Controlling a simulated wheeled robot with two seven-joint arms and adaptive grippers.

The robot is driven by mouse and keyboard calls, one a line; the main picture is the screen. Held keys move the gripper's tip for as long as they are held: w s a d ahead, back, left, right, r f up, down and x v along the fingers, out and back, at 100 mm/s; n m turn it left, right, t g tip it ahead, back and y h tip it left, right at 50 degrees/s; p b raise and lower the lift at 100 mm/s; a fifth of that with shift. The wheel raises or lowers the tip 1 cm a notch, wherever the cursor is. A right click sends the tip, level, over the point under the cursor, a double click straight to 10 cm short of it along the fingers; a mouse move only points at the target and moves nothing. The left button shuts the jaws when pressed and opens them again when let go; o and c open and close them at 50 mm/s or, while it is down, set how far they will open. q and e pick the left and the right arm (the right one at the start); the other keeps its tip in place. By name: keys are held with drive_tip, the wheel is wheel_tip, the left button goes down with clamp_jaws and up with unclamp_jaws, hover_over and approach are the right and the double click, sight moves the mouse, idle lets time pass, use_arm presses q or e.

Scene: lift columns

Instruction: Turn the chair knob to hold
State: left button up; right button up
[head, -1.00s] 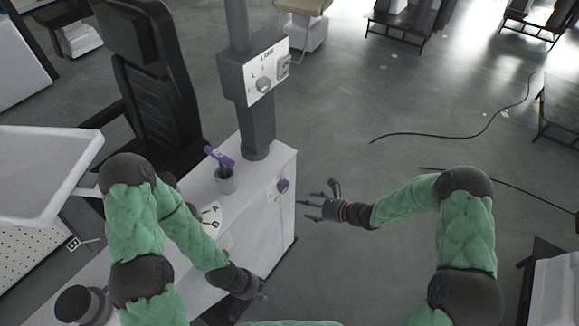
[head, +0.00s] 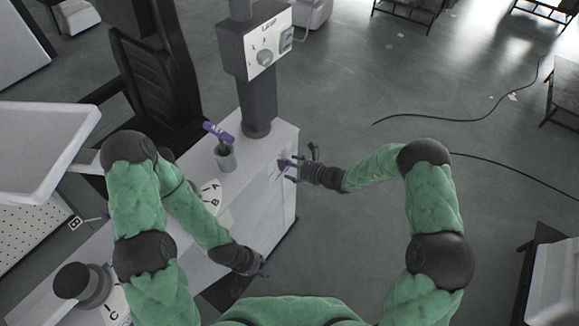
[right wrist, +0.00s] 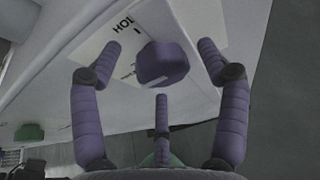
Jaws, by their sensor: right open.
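The chair knob (right wrist: 163,63) is a purple, faceted knob on the end face of the white cabinet. A partly visible label reading "HO…" (right wrist: 122,35) is beside it in the right wrist view. My right gripper (head: 294,166) is open at that face. In the right wrist view, its fingers (right wrist: 162,75) stand apart on both sides of the knob, with a third finger below. I see no clear grip on the knob. In the head view the fingers largely cover the knob. My left gripper (head: 262,268) hangs low by the cabinet's side, its fingers small and partly hidden.
The white cabinet (head: 262,165) carries a dark column with a "LAMP" dial box (head: 266,45) and a cup with a purple-handled item (head: 226,158). A black chair (head: 155,75) and white tray (head: 45,140) are at left. Floor at right is mostly clear, with cables.

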drive_tip(key=shift+a, duration=0.1)
drive_tip(key=shift+w, duration=0.1)
drive_tip(key=c, duration=1.1)
